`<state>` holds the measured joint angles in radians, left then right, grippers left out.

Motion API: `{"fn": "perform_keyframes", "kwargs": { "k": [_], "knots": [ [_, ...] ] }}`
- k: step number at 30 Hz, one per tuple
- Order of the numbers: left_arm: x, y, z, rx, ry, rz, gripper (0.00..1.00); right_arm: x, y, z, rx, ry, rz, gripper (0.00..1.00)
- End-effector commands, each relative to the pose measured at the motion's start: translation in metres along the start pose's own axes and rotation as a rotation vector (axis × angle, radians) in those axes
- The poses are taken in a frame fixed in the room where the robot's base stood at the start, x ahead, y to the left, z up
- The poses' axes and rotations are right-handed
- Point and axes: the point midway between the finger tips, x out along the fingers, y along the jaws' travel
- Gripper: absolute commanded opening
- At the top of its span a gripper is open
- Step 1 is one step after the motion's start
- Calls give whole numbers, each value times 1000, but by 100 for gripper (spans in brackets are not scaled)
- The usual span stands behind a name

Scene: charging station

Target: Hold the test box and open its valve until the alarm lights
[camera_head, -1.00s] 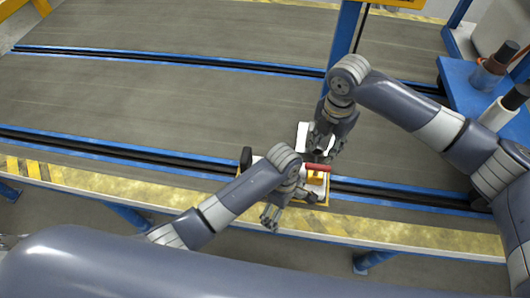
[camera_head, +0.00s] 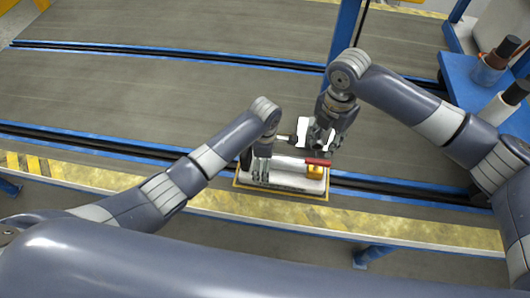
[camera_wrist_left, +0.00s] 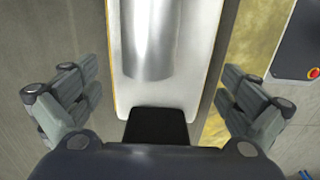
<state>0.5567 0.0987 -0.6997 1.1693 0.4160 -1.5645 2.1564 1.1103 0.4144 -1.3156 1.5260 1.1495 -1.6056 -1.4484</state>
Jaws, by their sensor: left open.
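The test box (camera_head: 285,181) is silver-white on a yellow-edged base, lying near the front edge of the bench. Its red valve handle (camera_head: 318,161) and a yellow block (camera_head: 316,172) sit at its right end. My left gripper (camera_head: 262,168) is over the box's left part. In the left wrist view its open fingers (camera_wrist_left: 160,95) stand either side of the silver box (camera_wrist_left: 165,55), apart from it, with a black part (camera_wrist_left: 157,125) at the near end. My right gripper (camera_head: 325,141) is just above and behind the red handle, with fingers apart. No lit alarm shows.
A white panel (camera_head: 303,126) stands behind the box, partly hidden by my right gripper. A blue post (camera_head: 343,40) rises behind. A blue stand with cylinders (camera_head: 490,70) is at right. The belt surface (camera_head: 150,95) at left is clear.

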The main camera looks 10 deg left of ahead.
Motion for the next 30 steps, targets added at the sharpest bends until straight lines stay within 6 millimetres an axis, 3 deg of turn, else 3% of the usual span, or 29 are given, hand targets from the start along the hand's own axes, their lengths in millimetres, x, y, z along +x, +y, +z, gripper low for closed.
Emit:
{"fn": "perform_keyframes", "kwargs": {
  "k": [7,18,24,30],
  "knots": [
    [26,0,1,1,-1,-1,100,0,0,0,0,0,0,33],
    [31,0,1,2,-1,1,100,0,0,0,0,0,0,33],
    [31,0,1,2,-1,1,58,0,0,0,0,0,0,33],
    [31,0,1,2,-1,1,58,0,0,0,0,0,0,35]
  ]
}}
